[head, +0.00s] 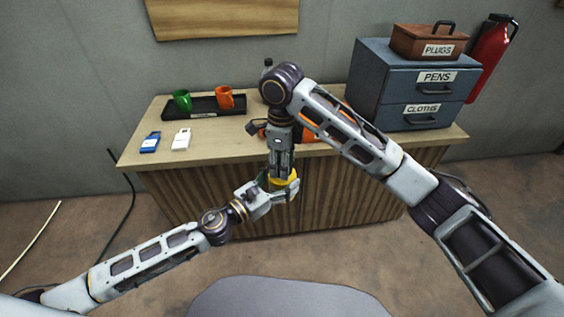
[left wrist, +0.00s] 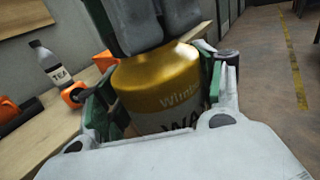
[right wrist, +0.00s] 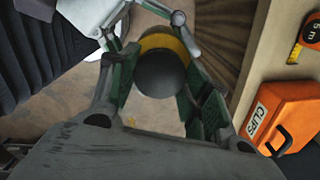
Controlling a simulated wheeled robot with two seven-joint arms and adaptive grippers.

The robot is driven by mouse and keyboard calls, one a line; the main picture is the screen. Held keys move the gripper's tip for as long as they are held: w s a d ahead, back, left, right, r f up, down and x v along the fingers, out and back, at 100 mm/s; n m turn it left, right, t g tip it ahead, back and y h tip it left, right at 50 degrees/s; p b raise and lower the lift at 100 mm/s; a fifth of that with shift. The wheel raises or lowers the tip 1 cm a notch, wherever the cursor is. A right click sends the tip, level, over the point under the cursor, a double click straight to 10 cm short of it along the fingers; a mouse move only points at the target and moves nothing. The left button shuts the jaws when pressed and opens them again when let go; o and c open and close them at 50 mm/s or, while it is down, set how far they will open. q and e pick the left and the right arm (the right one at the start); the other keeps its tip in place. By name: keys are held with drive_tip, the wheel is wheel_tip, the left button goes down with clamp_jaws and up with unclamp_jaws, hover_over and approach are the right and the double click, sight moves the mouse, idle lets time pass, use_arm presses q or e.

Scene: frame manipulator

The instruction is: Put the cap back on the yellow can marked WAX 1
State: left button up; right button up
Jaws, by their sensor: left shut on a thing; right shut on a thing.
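The yellow can (head: 284,183) is held off the front of the counter. In the left wrist view the can (left wrist: 158,85) looks gold, with a label partly reading "WA"; the rest is hidden. My left gripper (head: 280,190) is shut around its body. My right gripper (head: 281,170) points down from above, right over the can's top. In the right wrist view a dark round cap (right wrist: 162,74) sits between my right gripper's fingers (right wrist: 160,92), which are shut on it. The yellow can's rim shows just behind the cap. I cannot tell whether cap and can touch.
On the counter (head: 228,143) stand a black tray (head: 205,112) with green and orange mugs, a blue item (head: 150,142), a white item (head: 181,139), an orange CLIPS case (right wrist: 280,118), a tape measure (right wrist: 312,32), a TEA bottle (left wrist: 53,66) and grey drawers (head: 400,85).

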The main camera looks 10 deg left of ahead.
drive_tip(key=shift+m, duration=0.5)
drive_tip(key=o, duration=0.6)
